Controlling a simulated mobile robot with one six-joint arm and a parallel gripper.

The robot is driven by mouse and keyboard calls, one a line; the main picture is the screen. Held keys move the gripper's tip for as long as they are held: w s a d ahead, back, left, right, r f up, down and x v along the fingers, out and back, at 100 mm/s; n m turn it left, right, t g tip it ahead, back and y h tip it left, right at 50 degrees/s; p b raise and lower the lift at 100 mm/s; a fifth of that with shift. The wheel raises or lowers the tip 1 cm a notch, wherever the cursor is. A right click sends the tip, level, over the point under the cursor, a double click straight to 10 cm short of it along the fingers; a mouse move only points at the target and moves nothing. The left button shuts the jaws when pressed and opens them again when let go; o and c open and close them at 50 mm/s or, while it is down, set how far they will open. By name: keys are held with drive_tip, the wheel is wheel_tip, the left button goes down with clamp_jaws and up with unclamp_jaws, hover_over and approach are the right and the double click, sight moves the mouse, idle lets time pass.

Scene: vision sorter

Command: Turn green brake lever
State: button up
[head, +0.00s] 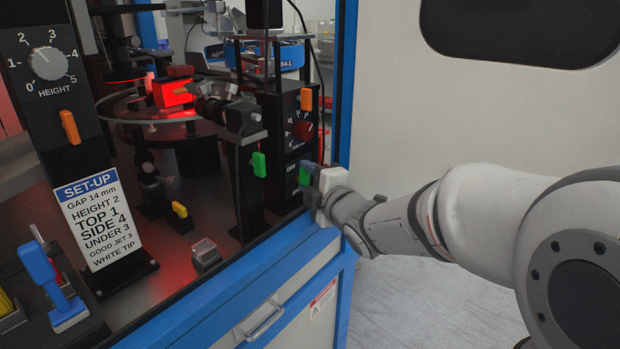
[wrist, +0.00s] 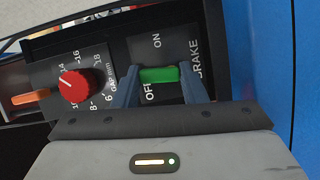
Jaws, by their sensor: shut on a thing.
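The green brake lever (wrist: 159,75) shows in the wrist view between my two blue fingers, on a dark panel marked ON, OFF and BRAKE (wrist: 160,48). It lies across the picture, at the OFF end of the panel. My gripper (wrist: 159,88) is shut on the lever, with one finger at each end of the green part. In the head view my gripper (head: 309,172) reaches the front right of the machine, and a bit of the green brake lever (head: 304,175) shows beside the fingers. The rest of it is hidden there.
A red gap knob (wrist: 75,86) and an orange lever (wrist: 30,97) sit left of the brake panel. Another green lever (head: 259,164) is on a post nearby. A blue frame post (head: 345,80) stands close to my gripper. A set-up card (head: 92,220) stands at left.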

drive_tip(key=m+p, duration=0.1)
drive_tip(key=p, duration=0.1)
drive_tip(key=m+g+p, duration=0.1)
drive_tip(key=p, duration=0.1)
drive_tip(key=m+p, duration=0.1)
drive_tip(key=m, duration=0.1)
drive_tip(key=shift+w+d+r+g+p, duration=0.2)
drive_tip(key=shift+w+r+g+p, duration=0.1)
drive_tip(key=shift+r+p, duration=0.1)
drive_tip(key=p, duration=0.1)
drive_tip(key=m+g+p, duration=0.1)
drive_tip(key=p, duration=0.1)
drive_tip(key=shift+d+f+m, duration=0.1)
drive_tip(key=shift+f+m, duration=0.2)
drive_tip(key=shift+f, duration=0.1)
drive_tip(key=o, duration=1)
drive_tip(key=v, duration=0.7)
drive_tip(key=shift+s+d+p, duration=0.2)
drive_tip(key=shift+p, duration=0.2)
